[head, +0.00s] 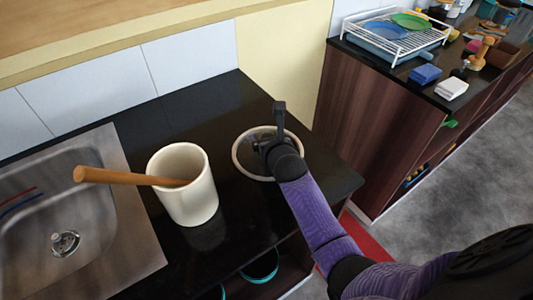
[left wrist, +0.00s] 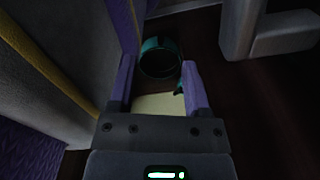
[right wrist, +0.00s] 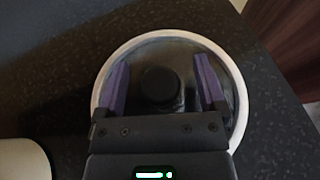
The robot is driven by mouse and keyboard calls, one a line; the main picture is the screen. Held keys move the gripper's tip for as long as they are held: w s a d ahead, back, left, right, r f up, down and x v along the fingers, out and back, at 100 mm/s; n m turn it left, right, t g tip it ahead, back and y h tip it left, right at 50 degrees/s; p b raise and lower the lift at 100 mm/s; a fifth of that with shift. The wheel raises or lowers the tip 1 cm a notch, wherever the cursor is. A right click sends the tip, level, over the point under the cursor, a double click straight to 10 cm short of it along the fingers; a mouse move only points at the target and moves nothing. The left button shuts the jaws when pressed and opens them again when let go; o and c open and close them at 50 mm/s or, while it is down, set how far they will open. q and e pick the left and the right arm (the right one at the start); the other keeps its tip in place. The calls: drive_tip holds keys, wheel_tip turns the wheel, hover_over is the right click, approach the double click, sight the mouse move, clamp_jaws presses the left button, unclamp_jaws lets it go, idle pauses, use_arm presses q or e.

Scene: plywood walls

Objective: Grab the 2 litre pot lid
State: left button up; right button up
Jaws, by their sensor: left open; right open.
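The pot lid (head: 239,158) lies on the black counter. It is a round glass lid with a pale rim and a dark knob, and part of it is hidden by my right arm in the head view. In the right wrist view the lid (right wrist: 103,75) lies below my right gripper (right wrist: 160,85), with the dark knob (right wrist: 159,86) between the two open fingers. I cannot tell how far above the knob the fingertips are. My left gripper (left wrist: 158,88) is open and empty, with a teal pot-like container (left wrist: 160,58) beyond its fingers.
A white crock (head: 187,208) with a wooden handle (head: 120,177) stands left of the lid, beside the steel sink (head: 120,215). A dish rack (head: 395,40), a blue sponge (head: 425,74) and a white sponge (head: 451,88) are on the right counter. Teal-rimmed containers (head: 262,268) sit below.

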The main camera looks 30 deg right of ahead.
drive_tip(key=shift+w+d+f, duration=0.1)
drive_tip(key=shift+w+f, duration=0.2)
drive_tip(key=shift+w, duration=0.3)
drive_tip(key=shift+r, duration=0.1)
clamp_jaws()
